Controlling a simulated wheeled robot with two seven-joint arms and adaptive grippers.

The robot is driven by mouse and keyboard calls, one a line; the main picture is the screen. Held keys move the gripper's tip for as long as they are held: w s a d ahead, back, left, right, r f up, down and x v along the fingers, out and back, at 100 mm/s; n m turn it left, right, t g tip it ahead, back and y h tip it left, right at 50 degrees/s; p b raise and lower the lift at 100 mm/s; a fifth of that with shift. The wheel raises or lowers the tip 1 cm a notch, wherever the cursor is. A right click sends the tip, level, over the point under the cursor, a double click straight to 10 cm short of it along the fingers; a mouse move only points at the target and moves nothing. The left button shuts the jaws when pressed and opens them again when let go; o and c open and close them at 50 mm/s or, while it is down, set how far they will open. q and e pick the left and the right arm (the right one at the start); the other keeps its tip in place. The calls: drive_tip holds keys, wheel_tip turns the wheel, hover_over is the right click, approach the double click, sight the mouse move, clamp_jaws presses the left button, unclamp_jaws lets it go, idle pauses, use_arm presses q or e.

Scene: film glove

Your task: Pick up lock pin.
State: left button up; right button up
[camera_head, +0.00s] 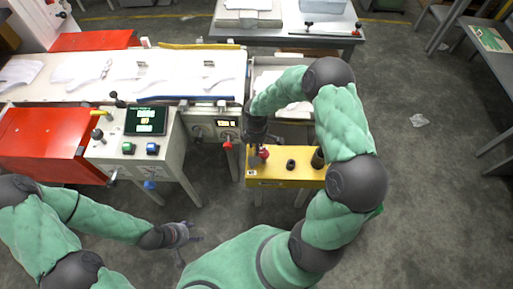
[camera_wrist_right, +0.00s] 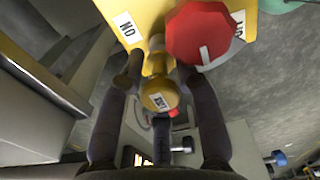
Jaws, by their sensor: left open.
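The lock pin (camera_wrist_right: 159,96) is a yellow knob with a dark-lettered label on its end, seen close in the right wrist view. It stands at the yellow box, next to a red eight-sided knob (camera_wrist_right: 201,36). My right gripper (camera_wrist_right: 156,72) has one dark finger on each side of the pin. A gap shows on the left side, and the fingers look open around it. In the head view my right gripper (camera_head: 257,150) is over the left end of the yellow box and hides the pin. My left gripper (camera_head: 191,235) is open and empty above the floor at lower left.
The yellow box (camera_head: 288,181) also carries black knobs. Left of it stand a control panel (camera_head: 212,127) with a red knob and a console with a green screen (camera_head: 146,121). A long white machine bed lies behind.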

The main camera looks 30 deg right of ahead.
drive_tip(key=shift+f, duration=0.1)
drive_tip(key=shift+c, duration=0.3)
drive_tip(key=c, duration=0.5)
drive_tip(key=shift+c, duration=0.2)
